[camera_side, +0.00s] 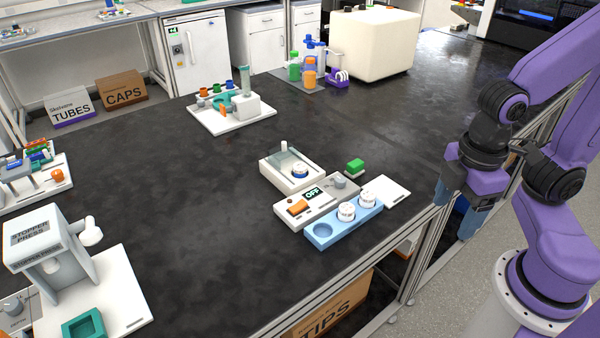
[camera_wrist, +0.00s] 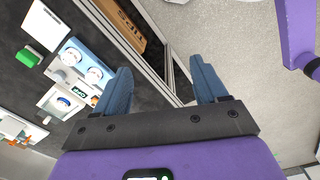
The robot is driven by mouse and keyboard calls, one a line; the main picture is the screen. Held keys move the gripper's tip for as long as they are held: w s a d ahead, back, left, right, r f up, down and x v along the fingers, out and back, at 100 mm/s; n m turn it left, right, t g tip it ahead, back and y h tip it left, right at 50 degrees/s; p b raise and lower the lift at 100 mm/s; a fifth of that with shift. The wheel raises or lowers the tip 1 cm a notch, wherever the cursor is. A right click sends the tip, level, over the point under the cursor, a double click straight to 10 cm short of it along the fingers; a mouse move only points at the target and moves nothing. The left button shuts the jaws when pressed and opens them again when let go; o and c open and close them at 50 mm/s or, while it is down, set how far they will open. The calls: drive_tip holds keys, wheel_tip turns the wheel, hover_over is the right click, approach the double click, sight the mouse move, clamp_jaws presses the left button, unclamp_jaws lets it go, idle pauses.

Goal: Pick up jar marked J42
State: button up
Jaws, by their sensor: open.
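Two white-topped jars stand in a blue rack, the left jar (camera_side: 346,212) and the right jar (camera_side: 367,197); the rack (camera_side: 318,240) has an empty round well at its left end. Both jars also show in the wrist view, one (camera_wrist: 71,56) beside the other (camera_wrist: 94,75). A third white, blue-ringed jar-like piece (camera_side: 300,172) sits in a white device behind. The lid marks are too small to read, so I cannot tell which is J42. My gripper (camera_side: 456,207) is open and empty, right of the rack and beyond the bench edge, pointing down; its fingers (camera_wrist: 162,72) also show in the wrist view.
A control box (camera_side: 318,198) with an OFF display and orange switch lies right behind the rack. A green-topped block (camera_side: 355,167) and a white plate (camera_side: 391,190) are close by. A stopper press (camera_side: 45,240) stands at the left. The bench middle is clear.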

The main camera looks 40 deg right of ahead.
drive_tip(key=w+a+f+n+t+h, duration=0.2)
drive_tip(key=w+a+n+h, duration=0.1)
drive_tip(key=w, duration=0.7)
drive_tip(key=w+a+f+n+t+h, duration=0.2)
drive_tip(key=w+a+n+h, duration=0.15)
drive_tip(key=w, duration=0.55)
drive_tip(key=n+t+h, duration=0.4)
drive_tip(key=n, duration=0.3)
approach(300, 166)
drive_tip(key=shift+m, duration=0.25)
drive_tip(key=x, duration=0.7)
drive_tip(key=shift+w+d+f, duration=0.2)
drive_tip(key=shift+d, duration=0.05)
drive_tip(key=c, duration=1.1)
